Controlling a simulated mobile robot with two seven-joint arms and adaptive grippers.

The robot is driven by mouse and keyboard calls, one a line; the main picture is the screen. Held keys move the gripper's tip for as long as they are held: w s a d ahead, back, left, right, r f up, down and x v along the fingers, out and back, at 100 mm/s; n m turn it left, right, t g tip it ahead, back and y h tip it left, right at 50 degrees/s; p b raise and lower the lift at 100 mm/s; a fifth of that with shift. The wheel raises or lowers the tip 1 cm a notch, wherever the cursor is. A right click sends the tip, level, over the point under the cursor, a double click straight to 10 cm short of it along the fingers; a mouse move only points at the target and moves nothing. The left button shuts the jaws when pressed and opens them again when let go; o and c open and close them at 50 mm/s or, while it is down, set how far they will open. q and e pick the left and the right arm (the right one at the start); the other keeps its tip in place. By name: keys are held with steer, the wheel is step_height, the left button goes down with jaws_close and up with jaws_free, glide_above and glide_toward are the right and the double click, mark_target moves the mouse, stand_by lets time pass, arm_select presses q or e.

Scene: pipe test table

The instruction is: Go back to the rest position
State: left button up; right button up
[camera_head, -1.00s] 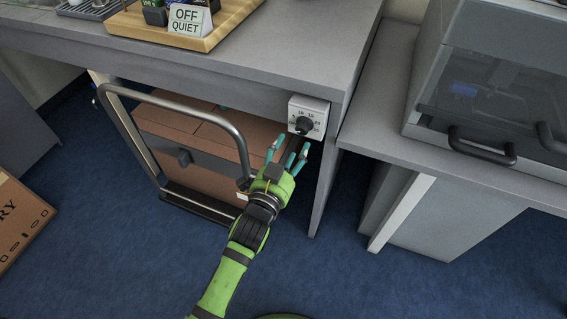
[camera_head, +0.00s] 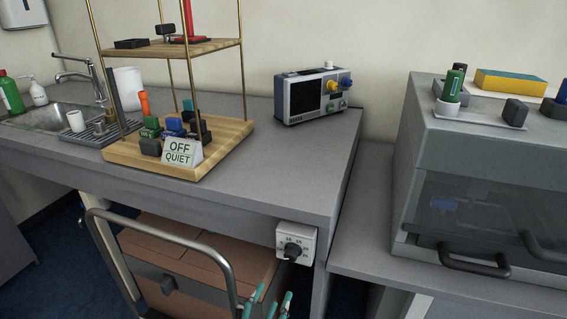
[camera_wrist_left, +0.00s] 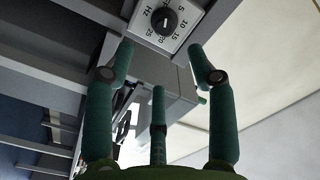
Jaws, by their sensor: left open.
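My left gripper (camera_head: 266,303) shows only by its teal fingertips at the bottom edge of the head view. It is just below a white dial box (camera_head: 296,243) with a black knob, fixed to the front edge of the bench. In the left wrist view my left gripper (camera_wrist_left: 158,85) has its three fingers spread, with nothing between them. The dial box (camera_wrist_left: 166,20) with its black knob and printed numbers lies beyond the fingertips there, apart from them. The rest of my left arm is out of the head view. My right gripper is not in view.
A trolley handle (camera_head: 150,228) and brown boxes (camera_head: 195,262) stand under the bench (camera_head: 250,180). On the bench are a wooden shelf (camera_head: 112,152) with an OFF QUIET sign (camera_head: 182,153) and an instrument (camera_head: 311,96). A grey hooded cabinet (camera_head: 415,150) stands at right.

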arm_select(q)
steer(key=s+a+f+n+g+y+p, duration=0.1)
steer(key=s+a+f+g+p, duration=0.15)
steer(key=f, duration=0.55)
steer(key=s+a+f+n+g+y+p, duration=0.15)
steer(key=s+f, duration=0.25)
steer(key=f, duration=0.4)
steer(key=s+a+f+g+p, duration=0.1)
steer(key=s+a+f+g, duration=0.15)
steer(key=f, duration=0.55)
steer(key=s+a+f+n+g+y+p, duration=0.1)
steer(key=s+a+f+g, duration=0.2)
steer(key=s, duration=0.7)
steer(key=s+a+f+n+g+y+p, duration=0.1)
steer(key=s+a+f, duration=0.4)
steer(key=s, duration=0.5)
steer(key=s+a+f+n+g+y+p, duration=0.1)
steer(key=s+a+f+n+g+p, duration=0.1)
steer(key=s, duration=0.8)
step_height(320, 180, down, 5)
steer(key=a+n+g, duration=0.1)
steer(key=a+g, duration=0.1)
steer(key=g, duration=0.1)
steer(key=shift+s+a, duration=0.15)
steer(key=shift+s, duration=0.05)
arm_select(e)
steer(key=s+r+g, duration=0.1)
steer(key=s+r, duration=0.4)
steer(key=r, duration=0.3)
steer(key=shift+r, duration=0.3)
